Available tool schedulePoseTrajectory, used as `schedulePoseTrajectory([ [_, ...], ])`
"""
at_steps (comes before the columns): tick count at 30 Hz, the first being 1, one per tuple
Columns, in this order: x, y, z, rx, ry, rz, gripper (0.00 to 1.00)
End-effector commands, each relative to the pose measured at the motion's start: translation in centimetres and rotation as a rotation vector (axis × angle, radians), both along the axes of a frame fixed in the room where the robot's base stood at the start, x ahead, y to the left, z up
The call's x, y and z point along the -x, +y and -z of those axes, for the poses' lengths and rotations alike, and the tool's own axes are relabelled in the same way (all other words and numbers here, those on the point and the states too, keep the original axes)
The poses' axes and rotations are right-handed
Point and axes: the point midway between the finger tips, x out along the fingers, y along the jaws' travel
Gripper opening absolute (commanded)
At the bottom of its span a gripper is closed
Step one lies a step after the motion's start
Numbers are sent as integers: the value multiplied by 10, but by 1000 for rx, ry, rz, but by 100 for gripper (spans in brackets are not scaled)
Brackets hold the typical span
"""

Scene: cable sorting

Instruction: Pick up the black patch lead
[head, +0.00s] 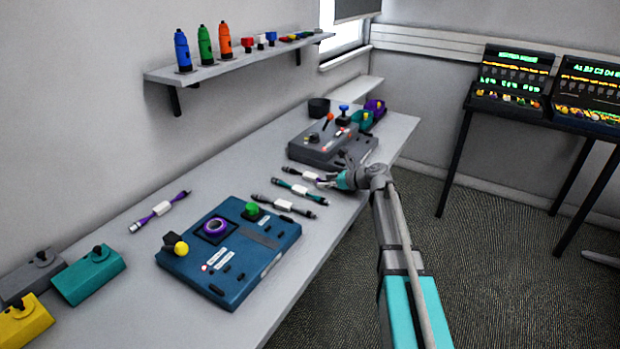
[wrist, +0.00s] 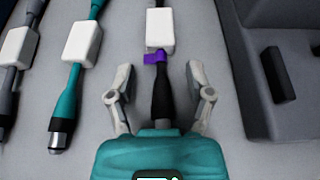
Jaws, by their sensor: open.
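The black patch lead (wrist: 163,98) lies between the two fingers of my gripper (wrist: 159,80) in the wrist view. It has a black end, a purple band and a white block (wrist: 160,30). The fingers are open, one on each side of the lead, with gaps visible. The near end of the lead is hidden by the gripper body. In the head view, my gripper (head: 337,181) is low over the bench at the right end of the lead (head: 300,173). Whether the fingers touch the bench is unclear.
A teal lead (wrist: 68,97) and a grey lead (wrist: 11,80) lie to the left in the wrist view. A grey panel (wrist: 262,45) stands close on the right. A purple lead (head: 160,211) and a blue panel (head: 226,278) are farther away on the bench.

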Motion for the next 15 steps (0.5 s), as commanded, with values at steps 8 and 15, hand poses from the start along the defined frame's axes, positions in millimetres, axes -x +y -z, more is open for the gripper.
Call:
schedulePoseTrajectory([
  [8, 0, 0, 0, 0, 0, 0, 32],
  [15, 0, 0, 0, 0, 0, 0, 0],
])
